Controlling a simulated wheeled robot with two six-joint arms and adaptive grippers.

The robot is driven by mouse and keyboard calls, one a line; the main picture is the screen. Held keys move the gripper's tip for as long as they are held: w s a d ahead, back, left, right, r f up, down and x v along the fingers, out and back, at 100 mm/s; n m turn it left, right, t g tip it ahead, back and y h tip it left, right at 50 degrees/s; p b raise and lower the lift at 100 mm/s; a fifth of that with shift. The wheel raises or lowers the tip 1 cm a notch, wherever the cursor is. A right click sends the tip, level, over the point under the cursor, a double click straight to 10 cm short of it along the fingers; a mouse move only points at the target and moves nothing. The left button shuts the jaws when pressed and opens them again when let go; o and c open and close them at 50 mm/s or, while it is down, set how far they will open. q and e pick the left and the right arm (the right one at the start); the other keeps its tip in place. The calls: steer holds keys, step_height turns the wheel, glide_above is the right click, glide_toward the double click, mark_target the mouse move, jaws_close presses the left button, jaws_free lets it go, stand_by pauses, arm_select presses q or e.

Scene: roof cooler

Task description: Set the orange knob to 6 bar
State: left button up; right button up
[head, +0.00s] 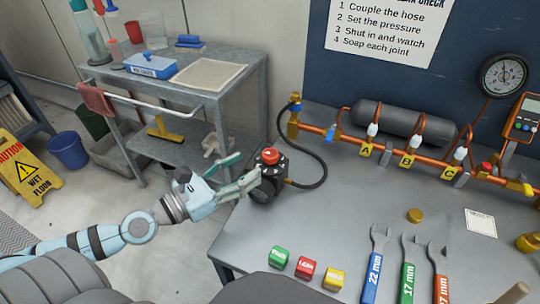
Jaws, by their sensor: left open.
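The orange-red knob (270,156) sits on top of a black regulator block (268,180) near the left edge of the grey workbench. A black hose runs from the block up to the orange pipe. My left gripper (248,164) is just left of the block, fingers spread and pointing at it. The lower finger overlaps the block's left side in the picture; I cannot tell if it touches. Nothing is between the fingers. A round pressure gauge (503,75) hangs on the blue back panel; its reading is too small to tell. My right gripper is not in view.
The orange pipe (400,158) with valves tagged A, B and C and a grey cylinder (400,122) lines the bench's back. Green, red and yellow blocks (307,268) and three wrenches (410,265) lie in front. A grey cart (180,95) stands left, beyond a floor gap.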

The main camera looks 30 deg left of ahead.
mark_target(267, 155)
arm_select(q)
steer(key=w+d+p, duration=0.1)
steer(key=w+r+p, duration=0.1)
steer(key=p, duration=0.1)
steer(key=shift+w+d+r, duration=0.2)
steer(key=shift+w+d, duration=0.1)
steer(key=shift+d, duration=0.05)
steer(key=x, duration=0.1)
steer(key=p+x, duration=0.1)
steer(key=x, duration=0.2)
steer(key=shift+d+f, duration=0.1)
steer(key=shift+f, duration=0.2)
steer(key=shift+w+d+f, duration=0.15)
steer(key=shift+w+d, duration=0.05)
steer(key=shift+w, duration=0.25)
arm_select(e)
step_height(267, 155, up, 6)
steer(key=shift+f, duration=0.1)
arm_select(q)
steer(key=shift+c, duration=0.3)
